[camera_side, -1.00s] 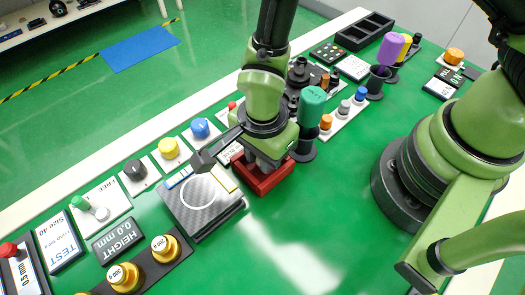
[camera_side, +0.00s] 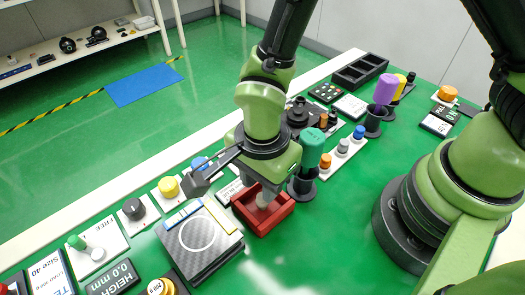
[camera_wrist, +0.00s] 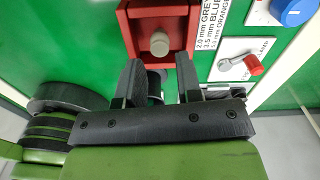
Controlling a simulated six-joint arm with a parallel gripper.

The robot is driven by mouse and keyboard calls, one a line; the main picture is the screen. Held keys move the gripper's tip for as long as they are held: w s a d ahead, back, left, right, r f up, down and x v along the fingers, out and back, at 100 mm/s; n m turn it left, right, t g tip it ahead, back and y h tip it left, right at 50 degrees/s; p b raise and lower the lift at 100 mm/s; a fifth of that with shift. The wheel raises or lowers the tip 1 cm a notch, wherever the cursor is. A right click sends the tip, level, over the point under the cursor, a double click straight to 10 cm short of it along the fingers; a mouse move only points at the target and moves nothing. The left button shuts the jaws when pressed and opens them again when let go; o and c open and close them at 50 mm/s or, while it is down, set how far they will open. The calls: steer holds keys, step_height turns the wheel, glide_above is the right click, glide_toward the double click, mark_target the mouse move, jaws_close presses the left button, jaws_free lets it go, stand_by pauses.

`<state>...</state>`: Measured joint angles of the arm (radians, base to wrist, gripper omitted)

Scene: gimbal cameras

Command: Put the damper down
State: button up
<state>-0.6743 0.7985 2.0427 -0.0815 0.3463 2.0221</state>
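A small grey round piece, apparently the damper (camera_wrist: 159,43), is in the red open box (camera_wrist: 128,25) in the wrist view. It also shows as a pale grey stub in the side view (camera_side: 266,200), inside the red box (camera_side: 272,220). My gripper (camera_wrist: 160,62) has its two dark fingers apart, with the grey piece beyond the tips and not between them. In the side view my gripper (camera_side: 256,186) is above the box's left part. A dark round part shows between the finger bases; I cannot tell what it is.
A dark square plate (camera_side: 199,243) lies left of the box. A teal cylinder (camera_side: 313,148) stands in a black holder close to the right. Green bench is clear in front of the box.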

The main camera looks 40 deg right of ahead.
steer(key=d+r+n+t+y, duration=0.1)
steer(key=d+r+n+t, duration=0.3)
steer(key=r, duration=0.6)
steer(key=d+r+n+g+y, duration=0.15)
steer(key=d+r, duration=0.35)
steer(key=r, duration=0.5)
steer(key=s+d+r+n+t, duration=0.4)
steer(key=s+d+r+n, duration=0.1)
steer(key=s+d+n, duration=0.1)
steer(key=shift+s+n+t, duration=0.35)
steer(key=shift+s+n, duration=0.2)
steer(key=shift+s, duration=0.4)
